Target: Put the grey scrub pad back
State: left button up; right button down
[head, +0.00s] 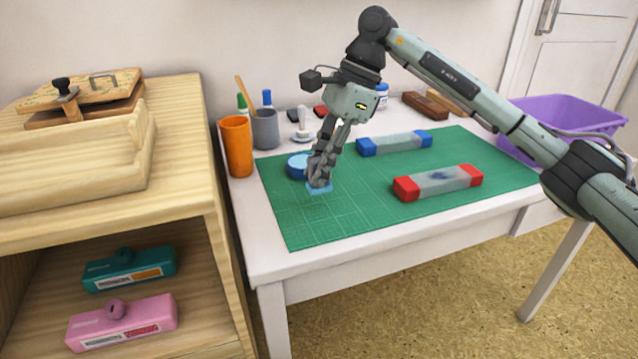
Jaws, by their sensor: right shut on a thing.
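I cannot tell whether grey material is between the fingers. Two long blocks with grey tops lie on the mat: one has red ends (438,182) and a dark smudge, the other has blue ends (394,143). A round blue tin (298,165) is just left of the gripper. My left gripper is out of view.
An orange cup (236,146) and a grey cup (265,129) with pens stand left of the mat. A white-based stamp (302,136) is behind. A purple bin (560,118) is at right. Wooden shelves (185,215) hold teal and pink boxes. The mat's front is clear.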

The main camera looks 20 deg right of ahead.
notch_tip(320, 180, down, 3)
jog(key=shift+f, duration=0.45)
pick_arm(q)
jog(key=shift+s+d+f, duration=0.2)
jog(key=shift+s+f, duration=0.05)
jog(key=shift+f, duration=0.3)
pick_arm(e)
jog(key=shift+f, duration=0.15)
jog(key=c, duration=1.6)
grip_release()
jog(key=shift+c, duration=0.2)
jog(key=shift+o, duration=1.1)
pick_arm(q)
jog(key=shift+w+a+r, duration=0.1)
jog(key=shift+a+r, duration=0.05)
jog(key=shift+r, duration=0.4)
